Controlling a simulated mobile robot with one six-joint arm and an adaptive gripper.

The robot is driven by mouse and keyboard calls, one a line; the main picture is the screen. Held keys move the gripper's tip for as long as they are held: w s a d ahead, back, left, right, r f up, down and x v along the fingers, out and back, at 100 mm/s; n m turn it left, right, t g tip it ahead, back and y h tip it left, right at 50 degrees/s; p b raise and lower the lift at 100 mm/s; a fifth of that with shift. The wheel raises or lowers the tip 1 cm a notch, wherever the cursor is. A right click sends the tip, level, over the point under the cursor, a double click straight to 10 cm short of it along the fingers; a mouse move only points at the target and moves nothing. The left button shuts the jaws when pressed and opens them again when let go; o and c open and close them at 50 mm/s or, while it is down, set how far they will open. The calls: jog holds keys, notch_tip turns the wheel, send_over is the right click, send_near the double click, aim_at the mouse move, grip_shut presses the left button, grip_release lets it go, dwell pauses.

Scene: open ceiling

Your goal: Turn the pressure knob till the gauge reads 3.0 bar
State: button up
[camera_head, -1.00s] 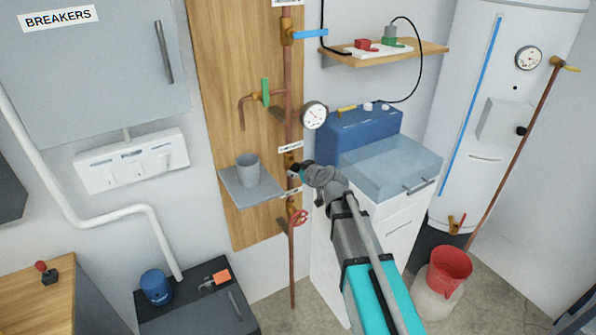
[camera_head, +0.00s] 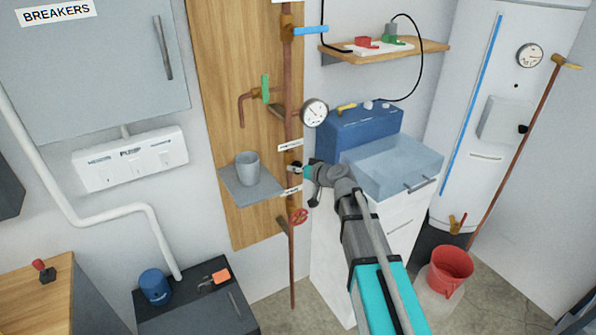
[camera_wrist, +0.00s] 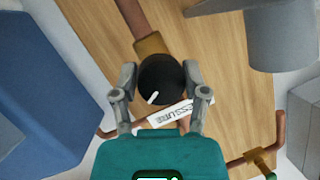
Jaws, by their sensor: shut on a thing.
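The black pressure knob (camera_wrist: 162,74) with a white pointer line sits on a brass body in the wrist view. It lies between the two fingers of my gripper (camera_wrist: 160,82), which is shut on it. Its pointer line points down and left in that view. A white label (camera_wrist: 170,114), partly hidden, lies beside the knob. In the head view my gripper (camera_head: 300,170) is at the copper pipe, and the knob is small there. The round pressure gauge (camera_head: 314,113) is above it, unobstructed. Its needle is too small to read exactly.
A grey shelf (camera_head: 262,188) with a grey cup (camera_head: 247,168) is left of my gripper. A blue-topped cabinet with a clear bin (camera_head: 395,165) stands close on the right.

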jog(key=shift+m+y+b, duration=0.85)
jog(key=shift+m+y, duration=0.05)
jog(key=shift+m, duration=0.7)
jog(key=o, duration=1.1)
jog(key=shift+o, duration=0.2)
